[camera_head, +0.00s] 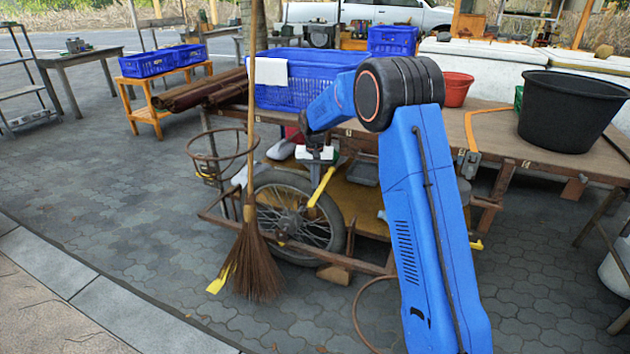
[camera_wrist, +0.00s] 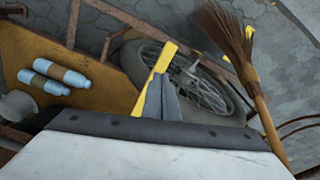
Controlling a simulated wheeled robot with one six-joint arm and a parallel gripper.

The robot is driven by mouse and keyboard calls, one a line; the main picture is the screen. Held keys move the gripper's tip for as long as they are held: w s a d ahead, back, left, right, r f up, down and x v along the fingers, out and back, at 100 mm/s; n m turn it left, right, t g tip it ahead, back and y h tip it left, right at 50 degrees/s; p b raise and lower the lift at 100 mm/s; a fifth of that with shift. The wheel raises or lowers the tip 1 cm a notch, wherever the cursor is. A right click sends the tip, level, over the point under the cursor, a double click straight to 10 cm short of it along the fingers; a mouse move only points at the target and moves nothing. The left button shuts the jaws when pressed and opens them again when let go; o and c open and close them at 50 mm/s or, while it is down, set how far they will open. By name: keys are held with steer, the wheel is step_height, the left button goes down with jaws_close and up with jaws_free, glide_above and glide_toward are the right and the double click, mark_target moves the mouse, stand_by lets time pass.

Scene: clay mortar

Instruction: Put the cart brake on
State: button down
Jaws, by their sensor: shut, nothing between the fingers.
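The cart (camera_head: 345,262) has a spoked wheel (camera_head: 300,215) at its near side, which also shows in the wrist view (camera_wrist: 200,88). A yellow brake lever (camera_head: 321,187) stands tilted in front of the wheel, its upper end leaning right in the head view. In the wrist view the yellow lever (camera_wrist: 167,56) lies right behind my fingers. My gripper (camera_head: 318,160) is at the lever's upper end, pointing down. Its grey fingers (camera_wrist: 160,88) are shut together and empty, and overlap part of the lever. I cannot tell whether they touch it.
A broom (camera_head: 253,190) stands upright left of the wheel, beside a rusty metal ring holder (camera_head: 222,158). A blue crate (camera_head: 285,92), a red bucket (camera_head: 456,88) and a black tub (camera_head: 568,112) stand on the cart top. Blue bottles (camera_wrist: 52,76) lie on the lower shelf. Paving at left is clear.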

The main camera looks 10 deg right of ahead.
steer(key=s, duration=0.2)
steer(key=r, duration=0.1)
steer(key=shift+s+a, duration=0.4)
steer(key=shift+r, duration=0.1)
step_height(320, 180, up, 17)
steer(key=s, duration=0.1)
steer(key=shift+s+a, duration=0.25)
steer(key=shift+s, duration=0.1)
